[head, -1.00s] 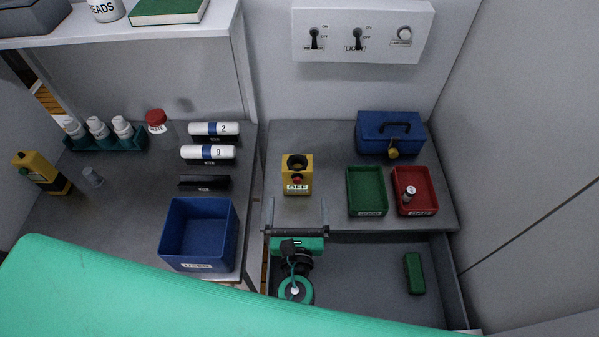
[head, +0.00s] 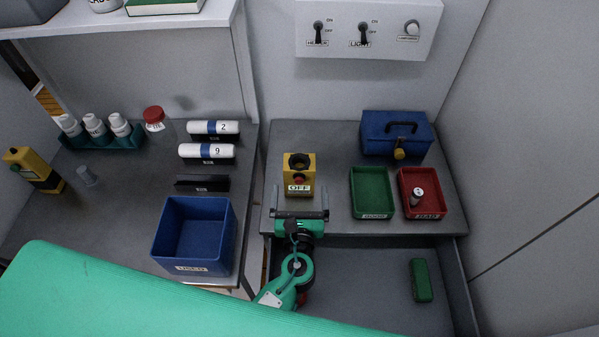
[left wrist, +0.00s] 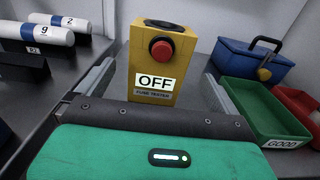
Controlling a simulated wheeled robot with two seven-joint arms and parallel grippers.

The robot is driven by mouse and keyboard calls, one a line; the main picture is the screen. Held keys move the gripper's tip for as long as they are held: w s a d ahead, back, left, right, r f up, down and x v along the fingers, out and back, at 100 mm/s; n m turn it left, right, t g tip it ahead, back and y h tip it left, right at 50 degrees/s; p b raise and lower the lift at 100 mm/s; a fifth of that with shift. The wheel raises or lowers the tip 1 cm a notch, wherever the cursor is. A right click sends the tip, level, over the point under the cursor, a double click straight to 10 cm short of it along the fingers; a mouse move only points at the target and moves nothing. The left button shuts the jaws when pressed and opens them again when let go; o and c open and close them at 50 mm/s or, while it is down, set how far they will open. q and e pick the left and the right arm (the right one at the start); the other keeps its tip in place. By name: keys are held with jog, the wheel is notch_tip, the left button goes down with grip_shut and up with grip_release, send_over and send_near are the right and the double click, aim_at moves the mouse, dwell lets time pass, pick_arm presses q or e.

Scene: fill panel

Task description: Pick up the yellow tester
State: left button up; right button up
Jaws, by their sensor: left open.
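The yellow tester (head: 299,172) is an upright yellow box on the grey bench top, with a red button, a dark round opening on top and an "OFF" label. My left gripper (head: 300,192) is open, just in front of the tester. Its fingers point toward the tester, one to each side in the picture, with gaps. I cannot tell how far they reach past its front face. My right gripper is not in view.
A green tray (head: 373,212) and a red tray (head: 429,212) with a small cylinder stand to the right, a blue toolbox (head: 368,147) behind them. A blue bin (head: 193,261) stands left. An open drawer (head: 370,290) with a green block (head: 421,280) lies below.

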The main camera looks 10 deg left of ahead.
aim_at(300, 172)
pick_arm(q)
jog(key=shift+w+a, duration=0.15)
jog(key=shift+w, duration=0.65)
jog(key=w+p, duration=0.1)
jog(key=w, duration=0.1)
jog(key=w+a+p, duration=0.1)
jog(key=w, duration=0.1)
jog(key=shift+w+a+r, duration=0.1)
jog(key=shift+w+r, duration=0.1)
jog(key=shift+w, duration=0.1)
jog(key=shift+w+f, duration=0.1)
jog(key=shift+w, duration=0.2)
jog(key=c, duration=1.2)
